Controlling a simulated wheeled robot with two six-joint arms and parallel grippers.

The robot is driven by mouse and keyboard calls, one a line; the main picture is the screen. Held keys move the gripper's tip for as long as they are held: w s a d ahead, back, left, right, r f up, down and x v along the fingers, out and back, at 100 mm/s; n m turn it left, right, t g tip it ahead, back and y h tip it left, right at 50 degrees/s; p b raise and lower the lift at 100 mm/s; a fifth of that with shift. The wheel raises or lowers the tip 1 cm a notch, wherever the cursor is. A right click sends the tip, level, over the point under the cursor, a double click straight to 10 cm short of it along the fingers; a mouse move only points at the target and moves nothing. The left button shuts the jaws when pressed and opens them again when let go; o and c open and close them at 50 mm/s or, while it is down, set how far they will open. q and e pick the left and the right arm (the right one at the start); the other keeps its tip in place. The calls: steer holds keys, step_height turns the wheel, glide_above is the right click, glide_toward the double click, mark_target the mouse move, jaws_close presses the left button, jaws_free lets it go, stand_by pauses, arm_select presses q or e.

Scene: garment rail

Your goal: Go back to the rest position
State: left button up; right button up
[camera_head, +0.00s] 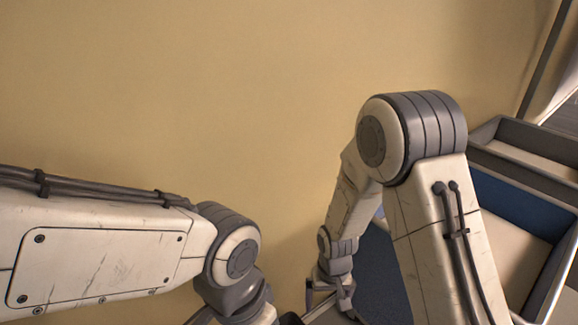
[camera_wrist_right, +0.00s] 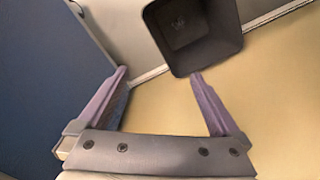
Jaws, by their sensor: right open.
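My right gripper (camera_head: 331,298) hangs below the right arm's wrist at the lower middle of the head view, small and partly dim. In the right wrist view the gripper (camera_wrist_right: 158,76) has its two purple-grey fingers spread apart with nothing between them. A dark square open container (camera_wrist_right: 196,32) shows just beyond the fingertips there; I cannot tell whether the right finger touches it. My left arm comes in from the left, and its wrist bends down at the bottom edge. The left gripper is out of the frame.
A grey-framed unit (camera_head: 530,181) with blue and beige sections stands at the right, partly behind my right arm. A dark blue surface (camera_head: 377,282) is beside the right gripper. A blue panel (camera_wrist_right: 45,85) fills the wrist view's left. The plain ochre area is clear.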

steer(key=d+r+p, duration=0.4)
steer(key=r+p, duration=0.6)
steer(key=d+r+p, duration=0.5)
steer(key=r+p, duration=0.6)
steer(key=shift+w+r, duration=0.3)
steer(key=shift+w, duration=0.15)
